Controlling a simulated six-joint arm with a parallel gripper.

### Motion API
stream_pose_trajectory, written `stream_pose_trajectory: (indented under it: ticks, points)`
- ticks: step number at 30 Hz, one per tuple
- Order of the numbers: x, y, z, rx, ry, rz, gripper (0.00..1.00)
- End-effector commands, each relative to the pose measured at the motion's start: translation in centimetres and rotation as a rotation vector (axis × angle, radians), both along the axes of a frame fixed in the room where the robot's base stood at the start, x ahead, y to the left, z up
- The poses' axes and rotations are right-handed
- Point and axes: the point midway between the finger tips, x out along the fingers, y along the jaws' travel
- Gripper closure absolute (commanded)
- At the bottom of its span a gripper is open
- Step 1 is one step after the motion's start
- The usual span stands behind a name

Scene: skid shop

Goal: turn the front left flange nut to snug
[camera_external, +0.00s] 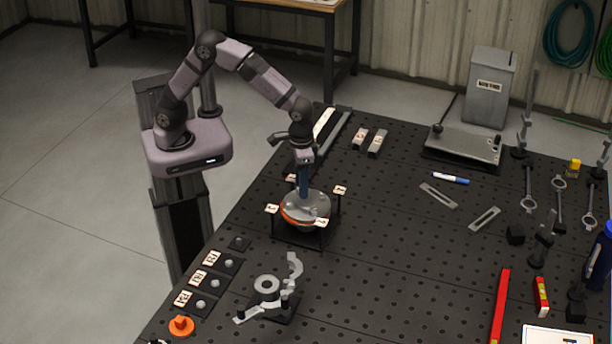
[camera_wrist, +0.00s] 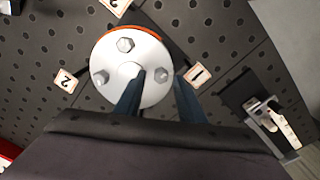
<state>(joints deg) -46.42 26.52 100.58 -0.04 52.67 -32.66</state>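A round metal flange (camera_external: 305,207) with an orange ring under its edge sits on a low black stand on the bench. In the wrist view the pale flange disc (camera_wrist: 130,55) shows a centre hub and three hex nuts: a top one (camera_wrist: 125,44), a left one (camera_wrist: 102,76) and a right one (camera_wrist: 160,75). My gripper (camera_wrist: 160,80) points down over the flange with its blue fingers apart. The right nut lies between the fingertips, with gaps on both sides. The gripper also shows in the external view (camera_external: 304,188). I cannot tell which nut is the front left one.
Number tags stand around the flange, including tag 1 (camera_wrist: 196,75) and tag 2 (camera_wrist: 66,80). A grey clamp-like fixture (camera_external: 268,290) stands in front. Several labelled blocks line the left edge. Tools and a red bar (camera_external: 501,305) lie to the right. The bench middle is mostly clear.

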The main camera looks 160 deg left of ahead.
Motion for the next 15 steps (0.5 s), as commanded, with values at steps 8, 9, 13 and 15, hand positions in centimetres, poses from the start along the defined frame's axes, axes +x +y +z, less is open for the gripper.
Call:
stream_pose_trajectory:
  ticks: [8,9,13,15]
  points:
    - [-0.07,-0.06,-0.15,-0.003,0.003,0.001,0.64]
    - [-0.08,-0.06,-0.16,-0.003,0.003,0.002,0.64]
    - [-0.11,-0.07,-0.21,-0.002,0.003,0.021,0.64]
    - [-0.14,-0.07,-0.24,-0.004,0.004,0.046,0.64]
